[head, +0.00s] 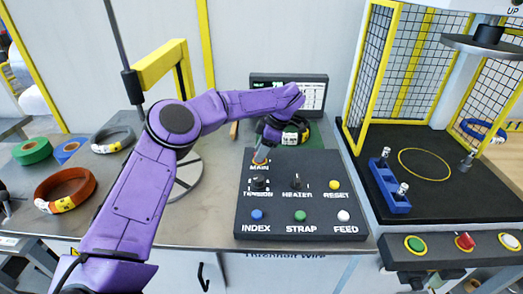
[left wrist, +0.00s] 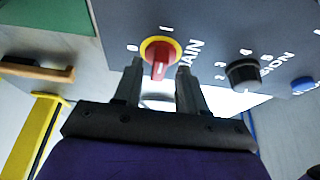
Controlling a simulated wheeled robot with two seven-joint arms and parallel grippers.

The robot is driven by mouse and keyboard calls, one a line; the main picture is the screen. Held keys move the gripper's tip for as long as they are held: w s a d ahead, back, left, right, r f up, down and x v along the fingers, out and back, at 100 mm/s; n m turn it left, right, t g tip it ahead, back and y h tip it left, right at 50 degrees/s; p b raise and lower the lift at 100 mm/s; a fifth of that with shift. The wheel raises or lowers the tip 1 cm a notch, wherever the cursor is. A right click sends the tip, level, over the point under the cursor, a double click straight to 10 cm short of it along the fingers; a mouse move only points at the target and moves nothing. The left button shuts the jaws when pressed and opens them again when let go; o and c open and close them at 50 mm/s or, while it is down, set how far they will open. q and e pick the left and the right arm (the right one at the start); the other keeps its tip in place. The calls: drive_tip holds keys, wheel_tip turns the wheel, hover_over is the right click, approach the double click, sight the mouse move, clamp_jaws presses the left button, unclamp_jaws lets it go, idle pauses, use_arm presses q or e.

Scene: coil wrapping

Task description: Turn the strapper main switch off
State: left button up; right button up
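The strapper control panel (head: 300,215) is a dark sloped box on the table. Its main switch (left wrist: 160,55) is a red handle on a yellow ring, with marks 0 and I beside it in the left wrist view. The handle's long axis lines up roughly with the I mark. In the head view the main switch is mostly hidden by my left gripper (head: 262,157), just above the MAIN label. My left gripper (left wrist: 158,68) is open, with one fingertip on each side of the red handle and gaps visible. My right gripper is not in view.
Beside the switch sit the tension knob (head: 258,183), heater knob (head: 296,184) and several push buttons. A display (head: 310,95) stands behind the panel. A fenced station (head: 430,170) is at right. Coils (head: 66,190) lie at left, with a yellow post (head: 158,65) nearby.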

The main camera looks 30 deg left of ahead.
use_arm(q)
drive_tip(key=c, duration=0.5)
drive_tip(key=shift+f, duration=0.1)
clamp_jaws()
